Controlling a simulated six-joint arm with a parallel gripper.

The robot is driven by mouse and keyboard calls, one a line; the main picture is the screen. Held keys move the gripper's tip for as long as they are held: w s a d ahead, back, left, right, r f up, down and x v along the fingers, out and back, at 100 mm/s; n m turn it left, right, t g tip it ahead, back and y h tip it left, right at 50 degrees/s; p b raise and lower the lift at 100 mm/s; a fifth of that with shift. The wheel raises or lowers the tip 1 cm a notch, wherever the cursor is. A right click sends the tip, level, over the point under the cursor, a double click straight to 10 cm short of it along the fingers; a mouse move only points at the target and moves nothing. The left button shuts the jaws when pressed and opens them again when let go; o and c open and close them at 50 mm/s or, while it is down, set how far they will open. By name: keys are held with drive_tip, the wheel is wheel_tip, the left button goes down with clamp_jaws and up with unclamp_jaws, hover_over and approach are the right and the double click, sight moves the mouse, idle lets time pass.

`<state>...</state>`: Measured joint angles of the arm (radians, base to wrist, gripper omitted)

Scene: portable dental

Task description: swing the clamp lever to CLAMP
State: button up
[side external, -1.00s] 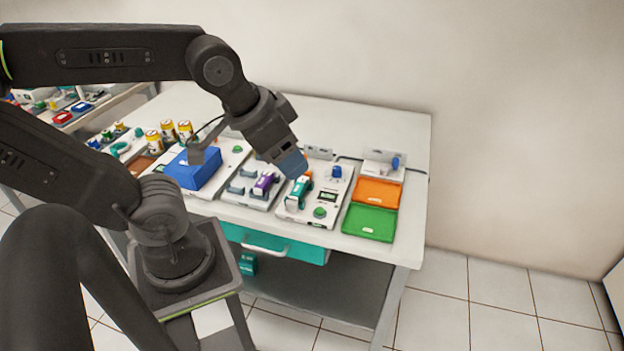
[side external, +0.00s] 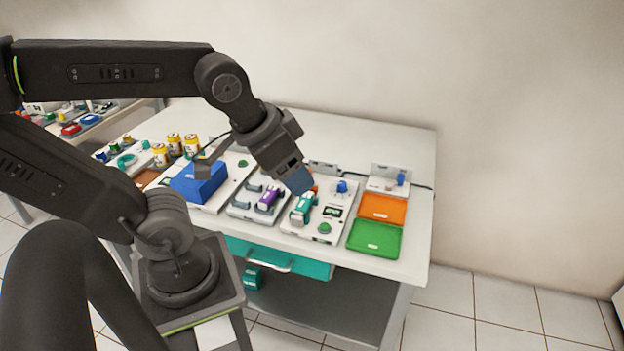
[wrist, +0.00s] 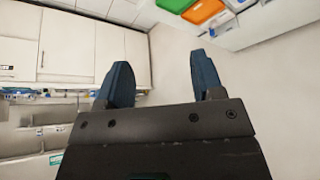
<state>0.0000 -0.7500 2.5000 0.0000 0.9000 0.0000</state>
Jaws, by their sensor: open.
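My gripper (side external: 300,184) hangs over the table, tilted down, with its blue fingertips above and behind a teal-and-white handpiece-like part (side external: 303,208). The wrist view shows its two blue fingers (wrist: 163,78) apart with nothing between them. No lever can be surely told as the clamp lever, and no CLAMP marking is readable. A small white unit (side external: 385,185) at the back right has a blue part (side external: 401,179), perhaps a lever.
An orange tray (side external: 383,209) and a green tray (side external: 374,239) lie at the table's right. A purple part (side external: 268,199) sits on a cradle left of the panel. A blue box (side external: 198,183) and several yellow-labelled cans (side external: 174,145) stand further left.

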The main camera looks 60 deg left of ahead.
drive_tip(key=shift+c, duration=0.7)
drive_tip(key=w+a+n, duration=0.1)
drive_tip(key=w, duration=0.1)
drive_tip(key=w+a+n+g, duration=0.1)
drive_tip(key=w+a, duration=0.1)
drive_tip(key=w, duration=0.1)
drive_tip(key=w+a+r+n, duration=0.1)
drive_tip(key=w+a, duration=0.1)
drive_tip(key=shift+w+a+n+g+y, duration=0.2)
drive_tip(key=shift+w+n+g+y, duration=0.1)
drive_tip(key=shift+y, duration=0.1)
drive_tip(key=shift+c, duration=0.6)
drive_tip(key=w+a+f+n+g, duration=0.1)
drive_tip(key=w+a+f+n, duration=0.3)
drive_tip(key=a, duration=0.5)
drive_tip(key=w+a+f+n+g, duration=0.25)
drive_tip(key=a+f, duration=0.25)
drive_tip(key=a, duration=0.4)
drive_tip(key=w+a+f+n+g, duration=0.1)
drive_tip(key=w+a+f+n, duration=0.35)
drive_tip(key=a, duration=0.45)
drive_tip(key=shift+m+t+h, duration=0.25)
drive_tip(key=shift+m+h, duration=0.15)
drive_tip(key=shift+m, duration=0.1)
wheel_tip(320, 180, down, 14)
drive_tip(key=shift+s+d+f, duration=0.1)
drive_tip(key=shift+d, duration=0.05)
